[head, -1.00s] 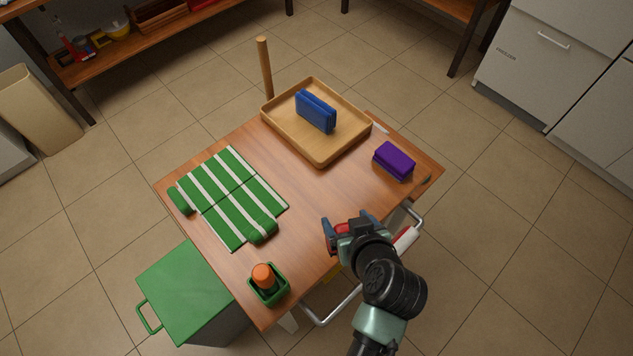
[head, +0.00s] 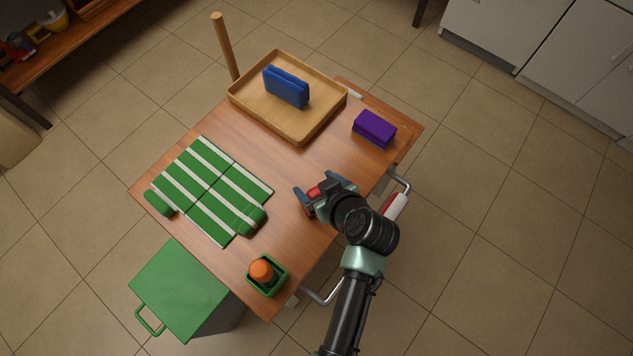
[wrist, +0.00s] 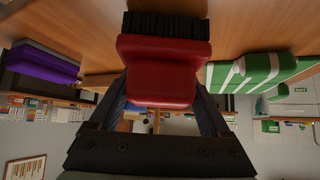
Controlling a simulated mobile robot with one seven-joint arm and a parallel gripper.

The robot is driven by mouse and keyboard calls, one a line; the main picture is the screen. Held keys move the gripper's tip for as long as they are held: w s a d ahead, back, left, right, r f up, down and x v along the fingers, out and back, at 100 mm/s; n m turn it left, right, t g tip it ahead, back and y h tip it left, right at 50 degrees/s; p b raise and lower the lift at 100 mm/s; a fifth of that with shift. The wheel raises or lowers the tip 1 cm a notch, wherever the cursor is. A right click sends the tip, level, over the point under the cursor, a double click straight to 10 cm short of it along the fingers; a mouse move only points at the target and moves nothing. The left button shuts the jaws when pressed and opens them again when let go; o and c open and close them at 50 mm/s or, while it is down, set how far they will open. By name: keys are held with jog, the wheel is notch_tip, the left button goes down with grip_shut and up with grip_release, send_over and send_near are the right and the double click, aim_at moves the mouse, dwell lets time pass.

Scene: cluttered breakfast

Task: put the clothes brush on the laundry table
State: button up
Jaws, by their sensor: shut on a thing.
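The clothes brush (wrist: 160,85) has a red body and black bristles (wrist: 166,25). My gripper (head: 314,191) is shut on its red body, and only a little red shows between the fingers in the head view. The bristles face the wooden table top (head: 290,160) in the wrist view. I cannot tell whether they touch it. The gripper is over the table's right-hand edge, between the green striped cloth (head: 212,185) and the purple block (head: 374,127). I take this wooden table as the laundry table.
A wooden tray (head: 243,100) holding a blue folded item (head: 286,86) is at the back. A green holder with an orange-topped item (head: 262,271) stands at the front corner. A post (head: 224,48) rises behind. Bare wood surrounds the gripper's left side.

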jog(key=shift+f, duration=0.2)
jog(key=o, duration=1.2)
jog(key=shift+o, duration=0.2)
